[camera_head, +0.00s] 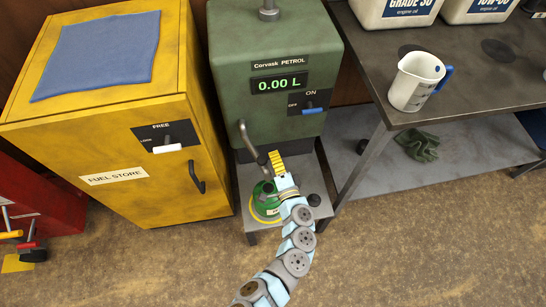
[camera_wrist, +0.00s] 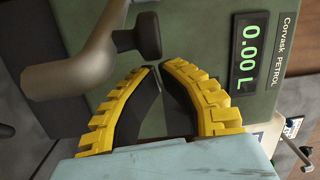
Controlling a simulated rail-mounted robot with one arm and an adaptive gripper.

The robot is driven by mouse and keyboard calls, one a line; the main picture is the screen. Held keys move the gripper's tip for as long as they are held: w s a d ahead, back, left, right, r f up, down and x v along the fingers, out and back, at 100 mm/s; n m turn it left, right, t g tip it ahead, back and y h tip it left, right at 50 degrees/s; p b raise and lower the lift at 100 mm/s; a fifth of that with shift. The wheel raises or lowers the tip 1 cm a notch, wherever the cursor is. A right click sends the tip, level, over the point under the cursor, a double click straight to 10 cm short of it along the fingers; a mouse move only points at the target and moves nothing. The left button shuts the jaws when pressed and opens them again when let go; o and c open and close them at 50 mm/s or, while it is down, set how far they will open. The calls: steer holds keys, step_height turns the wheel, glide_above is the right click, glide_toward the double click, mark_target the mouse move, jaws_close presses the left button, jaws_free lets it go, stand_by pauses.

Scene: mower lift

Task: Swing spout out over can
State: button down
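The spout (camera_head: 246,142) is a bent grey pipe on the front of the green petrol pump (camera_head: 270,50). It fills the upper left of the wrist view (camera_wrist: 75,65), with a dark knob (camera_wrist: 140,38) at its right. A green can (camera_head: 262,203) with a yellow rim is on the low stand below, partly hidden by my arm. My gripper (camera_head: 272,155), with yellow ribbed fingers, is just right of the spout's lower end. In the wrist view its fingertips (camera_wrist: 160,67) nearly meet with nothing between them, close by the knob; contact is unclear.
The pump display (camera_head: 279,84) reads 0.00 L; a blue-handled switch (camera_head: 312,109) is below it. A yellow fuel store cabinet (camera_head: 150,190) stands at left. A workbench (camera_head: 470,90) with a white jug (camera_head: 415,82) is at right. Floor in front is clear.

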steer(key=s+d+p, duration=0.1)
steer(key=s+d, duration=0.4)
steer(key=s, duration=0.2)
steer(key=shift+s+d, duration=0.25)
steer(key=shift+s, duration=0.05)
stand_by(0.4)
